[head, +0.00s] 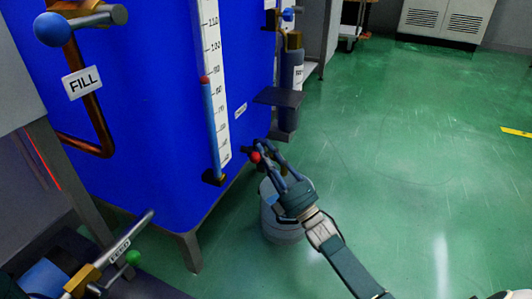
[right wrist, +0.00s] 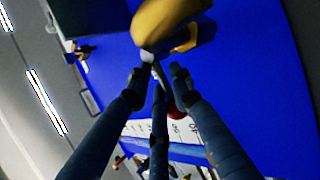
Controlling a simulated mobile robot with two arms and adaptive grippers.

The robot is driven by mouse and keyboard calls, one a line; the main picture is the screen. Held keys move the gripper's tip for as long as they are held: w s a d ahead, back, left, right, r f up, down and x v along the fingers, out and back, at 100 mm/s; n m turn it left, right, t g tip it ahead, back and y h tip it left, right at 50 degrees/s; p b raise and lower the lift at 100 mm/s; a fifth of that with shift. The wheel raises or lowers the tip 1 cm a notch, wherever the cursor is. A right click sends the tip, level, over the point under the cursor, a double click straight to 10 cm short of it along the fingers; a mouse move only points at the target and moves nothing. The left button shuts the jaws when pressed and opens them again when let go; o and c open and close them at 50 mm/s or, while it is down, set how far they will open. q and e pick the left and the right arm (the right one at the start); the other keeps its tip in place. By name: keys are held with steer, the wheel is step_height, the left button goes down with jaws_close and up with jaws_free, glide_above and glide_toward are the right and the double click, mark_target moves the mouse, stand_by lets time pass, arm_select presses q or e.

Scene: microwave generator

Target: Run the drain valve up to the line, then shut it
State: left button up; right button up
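The blue tank (head: 130,120) carries a white scale with numbers (head: 214,60). A blue column (head: 211,130) rises along the scale, with a small red piece (head: 204,79) at its top between the 70 and 100 marks. A red ball knob (head: 255,157) is at the tank's lower right, beside my right gripper (head: 268,150). In the right wrist view, the red knob (right wrist: 173,109) is partly hidden behind the fingers, below a brass valve body (right wrist: 165,25) and grey lever (right wrist: 148,57). The fingertips are apart around the lever area; contact is not clear. My left gripper is out of view.
A grey bucket (head: 282,230) stands on the floor under my right gripper. The FILL valve's blue ball (head: 52,29) is upper left; the FEED valve's green ball (head: 133,257) is lower left. A dark cylinder (head: 290,75) stands behind.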

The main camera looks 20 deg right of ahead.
steer(key=s+d, duration=0.3)
steer(key=s, duration=0.9)
steer(key=shift+s+d+f, duration=0.25)
steer(key=shift+s+f, duration=0.05)
steer(key=shift+f, duration=0.1)
